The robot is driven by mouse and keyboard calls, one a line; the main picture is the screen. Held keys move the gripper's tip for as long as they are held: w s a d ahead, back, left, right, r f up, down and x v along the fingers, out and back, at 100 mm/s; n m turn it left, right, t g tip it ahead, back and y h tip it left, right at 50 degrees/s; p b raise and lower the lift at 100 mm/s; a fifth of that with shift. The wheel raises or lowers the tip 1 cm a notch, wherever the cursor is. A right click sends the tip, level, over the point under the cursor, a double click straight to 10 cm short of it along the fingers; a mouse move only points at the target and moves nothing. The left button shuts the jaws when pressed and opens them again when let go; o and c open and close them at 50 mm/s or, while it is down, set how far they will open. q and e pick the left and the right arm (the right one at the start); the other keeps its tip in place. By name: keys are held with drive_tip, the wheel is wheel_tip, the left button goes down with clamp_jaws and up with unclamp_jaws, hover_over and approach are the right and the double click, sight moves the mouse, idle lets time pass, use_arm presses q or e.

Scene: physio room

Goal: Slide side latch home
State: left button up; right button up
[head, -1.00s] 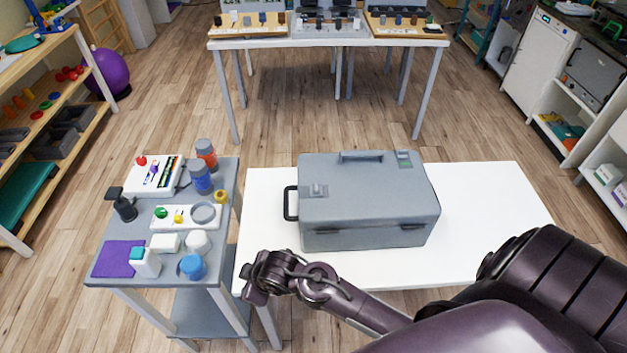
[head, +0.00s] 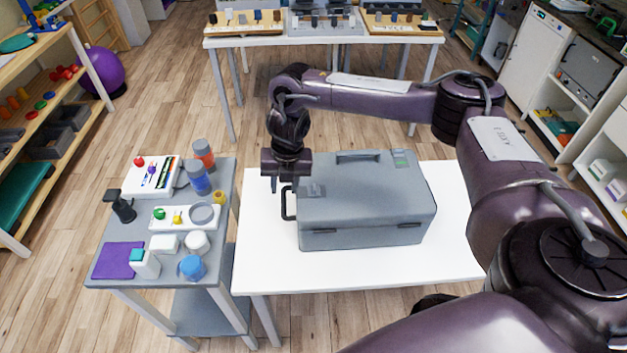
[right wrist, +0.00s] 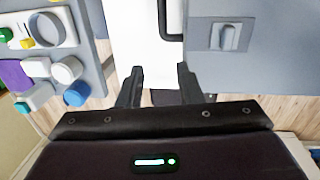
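The grey case (head: 365,205) lies shut on the white table, with a black handle (head: 287,205) on its left side. A small grey latch on a plate (right wrist: 228,37) shows on the case's surface in the right wrist view; in the head view its spot near the lid's left end is partly visible (head: 315,190). My right gripper (head: 284,187) points down above the case's left end, near the handle. In the right wrist view its two fingers (right wrist: 159,85) are apart with nothing between them; the latch lies beyond and right of them. My left gripper is not in view.
A grey side table (head: 225,215) on the left holds bottles, a purple cloth (head: 113,260) and small containers. The white table (head: 265,270) is bare in front of the case. A long table (head: 322,42) with trays stands at the back.

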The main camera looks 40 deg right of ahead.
wheel_tip(320, 180, up, 4)
drive_tip(key=r+g+h, duration=0.1)
hover_over(314, 187)
drive_tip(key=shift+f, duration=0.25)
drive_tip(key=shift+d+f, duration=0.1)
drive_tip(key=shift+f, duration=0.05)
wheel_tip(314, 187, down, 2)
drive_tip(key=shift+f+b, duration=0.2)
drive_tip(key=shift+b, duration=0.25)
wheel_tip(314, 187, down, 3)
drive_tip(key=shift+f+p, duration=0.2)
drive_tip(key=shift+p, duration=0.65)
drive_tip(key=shift+w+f, duration=0.1)
drive_tip(key=shift+f, duration=0.7)
clamp_jaws()
